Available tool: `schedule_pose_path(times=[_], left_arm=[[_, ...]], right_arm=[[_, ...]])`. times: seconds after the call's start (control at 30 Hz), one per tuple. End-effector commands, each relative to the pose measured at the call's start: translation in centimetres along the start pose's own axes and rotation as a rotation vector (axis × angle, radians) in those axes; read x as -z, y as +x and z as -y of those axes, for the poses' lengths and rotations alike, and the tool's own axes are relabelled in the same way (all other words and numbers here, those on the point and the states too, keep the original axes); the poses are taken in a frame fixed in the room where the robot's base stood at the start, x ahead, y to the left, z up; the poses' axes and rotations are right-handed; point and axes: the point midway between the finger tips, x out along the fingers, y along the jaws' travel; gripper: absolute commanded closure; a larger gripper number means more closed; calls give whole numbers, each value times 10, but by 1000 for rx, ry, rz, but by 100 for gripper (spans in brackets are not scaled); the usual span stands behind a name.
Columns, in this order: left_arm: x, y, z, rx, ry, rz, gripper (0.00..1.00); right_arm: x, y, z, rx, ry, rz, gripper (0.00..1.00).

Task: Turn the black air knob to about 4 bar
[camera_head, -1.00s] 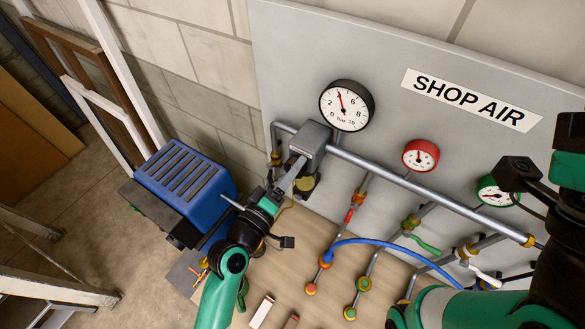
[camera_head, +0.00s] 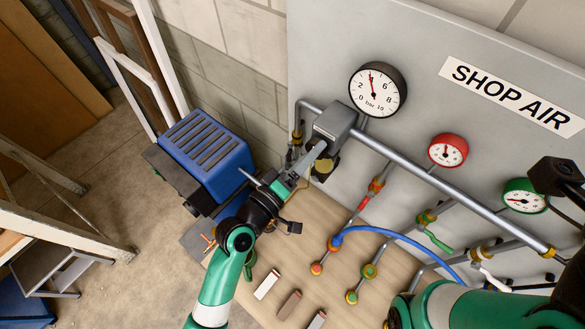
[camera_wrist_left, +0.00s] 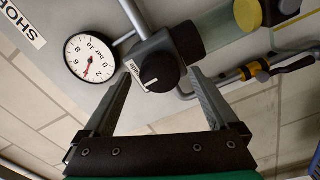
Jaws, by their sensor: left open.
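The black air knob (camera_wrist_left: 158,72) sits on the grey regulator block (camera_head: 335,122) under the pressure gauge (camera_head: 378,90). The wrist view shows the knob's round face with a light pointer line and a white label beside it. In the head view the knob is hard to make out behind my left gripper (camera_head: 308,166). My left gripper is open, with its two fingers (camera_wrist_left: 162,78) on either side of the knob; I see gaps, so it is not clamped. The gauge's red needle stands at about 4 bar. It also shows in the wrist view (camera_wrist_left: 90,57).
A red gauge (camera_head: 448,150) and a green gauge (camera_head: 524,196) sit along the pipe to the right. A blue hose (camera_head: 395,236) and several valves hang below. A blue slotted box (camera_head: 205,150) stands left of my left arm. My right arm fills the lower right.

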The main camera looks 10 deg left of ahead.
Motion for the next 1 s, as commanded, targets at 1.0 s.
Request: schedule_pose_path(times=[1.0], left_arm=[[0, -97, 0, 0, -1, 0, 6]], right_arm=[[-4, -4, 0, 0, 0, 0, 50]])
